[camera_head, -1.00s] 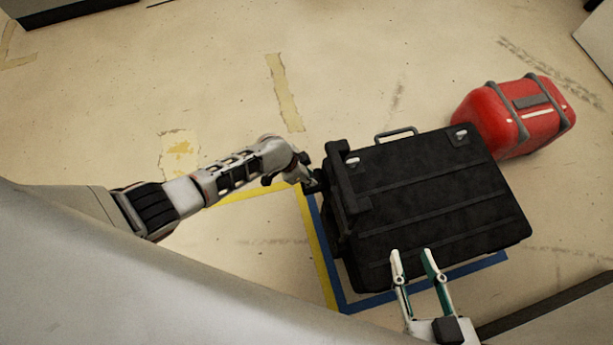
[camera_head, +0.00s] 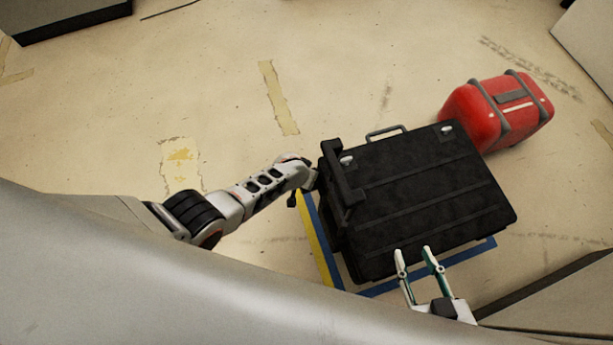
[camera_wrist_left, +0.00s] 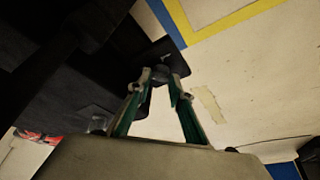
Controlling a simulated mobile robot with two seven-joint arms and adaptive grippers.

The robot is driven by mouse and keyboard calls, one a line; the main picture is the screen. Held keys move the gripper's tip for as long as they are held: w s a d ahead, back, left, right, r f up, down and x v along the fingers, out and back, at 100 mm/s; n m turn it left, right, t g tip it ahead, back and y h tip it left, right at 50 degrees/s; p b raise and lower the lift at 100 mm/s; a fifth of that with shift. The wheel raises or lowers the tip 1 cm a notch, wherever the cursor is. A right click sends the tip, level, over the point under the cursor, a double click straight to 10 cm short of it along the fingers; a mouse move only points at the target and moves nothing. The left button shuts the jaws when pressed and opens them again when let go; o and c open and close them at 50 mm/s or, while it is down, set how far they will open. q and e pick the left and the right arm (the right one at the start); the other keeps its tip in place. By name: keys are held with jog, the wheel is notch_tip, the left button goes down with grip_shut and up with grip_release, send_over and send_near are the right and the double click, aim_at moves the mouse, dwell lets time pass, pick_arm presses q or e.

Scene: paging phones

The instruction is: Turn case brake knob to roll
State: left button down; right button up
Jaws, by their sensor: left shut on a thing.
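The large black case (camera_head: 420,195) stands on the floor in the middle right of the head view, its handle bar along its left side. My left arm reaches the case's left side; its gripper tips are hidden there by the case. In the left wrist view my left gripper (camera_wrist_left: 160,82) is shut on a small dark knob (camera_wrist_left: 160,73) at the case's edge. The knob's marking and setting cannot be read. My right gripper (camera_head: 413,252) is open and empty, over the near edge of the case.
A red case (camera_head: 497,110) with grey straps lies behind the black case, to the right. Yellow and blue floor tape (camera_head: 321,245) borders the black case. A dark box (camera_head: 70,15) stands at the far left.

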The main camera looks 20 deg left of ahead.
pick_arm(q)
jog(key=shift+s+f, duration=0.1)
dwell(0.4)
jog(key=c, duration=1.8)
grip_release()
jog(key=shift+s+d+r, duration=0.1)
jog(key=shift+s+r, duration=0.1)
jog(key=shift+r, duration=0.5)
jog(key=shift+v, duration=5.3)
